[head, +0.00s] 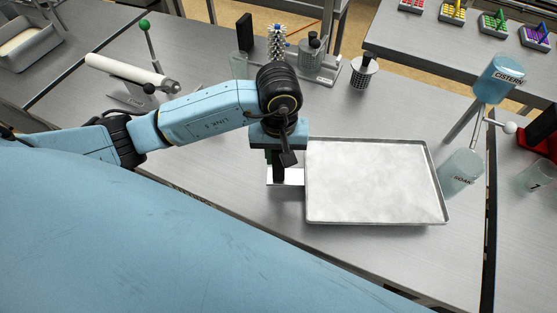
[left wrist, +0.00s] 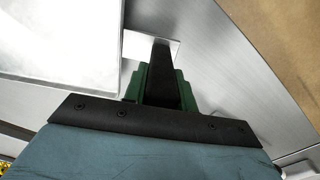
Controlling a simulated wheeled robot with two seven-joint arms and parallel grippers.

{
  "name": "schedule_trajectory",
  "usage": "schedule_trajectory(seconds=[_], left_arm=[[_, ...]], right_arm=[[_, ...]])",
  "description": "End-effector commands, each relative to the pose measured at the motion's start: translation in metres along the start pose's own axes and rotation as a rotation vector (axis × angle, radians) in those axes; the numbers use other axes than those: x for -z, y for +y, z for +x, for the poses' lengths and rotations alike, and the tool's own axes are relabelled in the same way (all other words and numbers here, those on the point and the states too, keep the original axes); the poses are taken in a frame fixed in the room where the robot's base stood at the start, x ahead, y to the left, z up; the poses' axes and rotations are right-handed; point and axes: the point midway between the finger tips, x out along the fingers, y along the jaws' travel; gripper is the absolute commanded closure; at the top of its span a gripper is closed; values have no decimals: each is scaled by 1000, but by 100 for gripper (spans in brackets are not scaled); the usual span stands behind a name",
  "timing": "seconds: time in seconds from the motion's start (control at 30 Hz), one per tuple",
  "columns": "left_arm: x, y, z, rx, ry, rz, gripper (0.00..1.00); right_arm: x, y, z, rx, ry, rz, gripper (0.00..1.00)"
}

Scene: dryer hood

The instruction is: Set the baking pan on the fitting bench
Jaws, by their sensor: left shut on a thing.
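The baking pan (head: 376,182) is a shallow rectangular metal tray with a pale floor and a raised rim. It appears level at or just above the grey metal bench (head: 240,220); I cannot tell whether it touches. My left gripper (head: 279,178) is at the pan's left side, shut on a flat pale tab that joins that side. In the left wrist view the pan (left wrist: 60,45) fills the upper left, and the dark finger of my left gripper (left wrist: 160,75) lies over the tab. My right gripper is not in view.
A bottle labelled CISTERN (head: 498,78) stands above a container labelled SOAK (head: 461,172), right of the pan. A white roller (head: 130,73) lies at the upper left. A spiky rack (head: 277,45) and a perforated cup (head: 364,70) stand behind. The bench front left of the pan is clear.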

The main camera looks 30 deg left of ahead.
Motion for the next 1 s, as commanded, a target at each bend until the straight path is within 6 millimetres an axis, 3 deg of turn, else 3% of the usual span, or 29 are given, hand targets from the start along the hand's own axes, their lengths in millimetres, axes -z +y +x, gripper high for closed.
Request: schedule_trajectory(seconds=[0.3, 0.7, 0.73, 0.87, 1.0], left_arm=[[0, 1, 35, -3, -2, -1, 100], [1, 0, 43, -3, 3, 1, 100], [0, 0, 43, 0, 1, 1, 70], [0, 0, 42, 0, 1, 0, 53], [0, 0, 42, 0, 1, 0, 51]], right_arm=[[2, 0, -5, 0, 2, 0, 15], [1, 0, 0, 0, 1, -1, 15], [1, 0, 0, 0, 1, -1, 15], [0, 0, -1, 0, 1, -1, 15], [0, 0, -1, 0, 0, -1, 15]])
